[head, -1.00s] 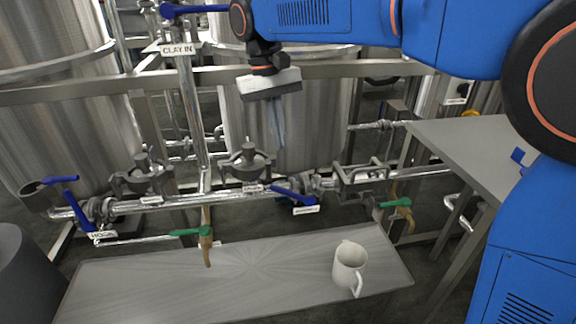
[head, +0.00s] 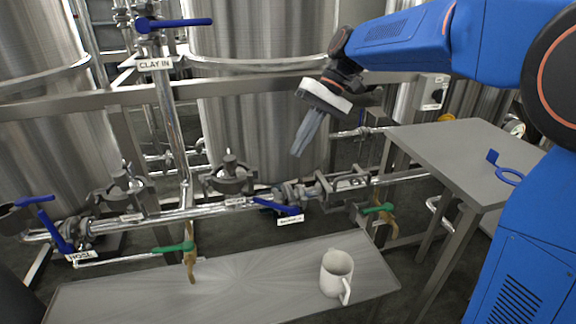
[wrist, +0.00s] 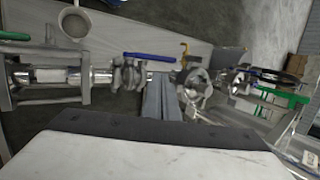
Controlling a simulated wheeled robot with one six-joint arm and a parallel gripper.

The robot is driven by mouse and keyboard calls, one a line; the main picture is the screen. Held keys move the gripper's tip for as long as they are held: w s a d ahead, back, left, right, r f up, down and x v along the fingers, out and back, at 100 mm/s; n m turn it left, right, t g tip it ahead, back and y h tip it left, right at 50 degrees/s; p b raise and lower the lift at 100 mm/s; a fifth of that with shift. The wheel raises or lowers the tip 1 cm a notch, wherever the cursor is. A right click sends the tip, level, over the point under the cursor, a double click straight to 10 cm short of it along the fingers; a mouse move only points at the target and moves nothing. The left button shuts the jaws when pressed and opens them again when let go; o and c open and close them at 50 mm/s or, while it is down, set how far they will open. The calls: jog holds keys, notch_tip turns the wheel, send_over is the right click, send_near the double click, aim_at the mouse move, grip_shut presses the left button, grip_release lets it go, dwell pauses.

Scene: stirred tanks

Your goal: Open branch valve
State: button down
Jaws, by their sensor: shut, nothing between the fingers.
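The handle slants slightly down to the right. It also shows in the wrist view (wrist: 148,57), lying nearly level beyond the fingertips. My gripper (head: 298,152) is shut and empty, its grey fingers tilted down to the left. It is above the pipe and apart from the handle. In the wrist view the fingers (wrist: 161,85) point toward the pipe, just below the handle in the picture.
A white mug (head: 336,272) stands on the low bench (head: 230,290). Green-handled taps (head: 174,248) (head: 378,209) hang from the pipe. Other blue levers (head: 174,23) (head: 55,225) are on the left. A grey table (head: 450,150) stands at the right, with a steel rail and tanks behind.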

aim_at(264, 200)
jog(key=x, duration=1.3)
jog(key=shift+s+a+f+h, duration=0.25)
jog(key=shift+a+f+h, duration=0.1)
jog(key=shift+a+h, duration=0.2)
jog(key=shift+s+a+f+t+h, duration=0.15)
jog(key=shift+a+f+t+h, duration=0.45)
jog(key=shift+h, duration=0.65)
jog(key=shift+s+a+f, duration=0.1)
jog(key=shift+a+f, duration=0.3)
jog(key=shift+f, duration=0.25)
jog(key=shift+r, duration=0.1)
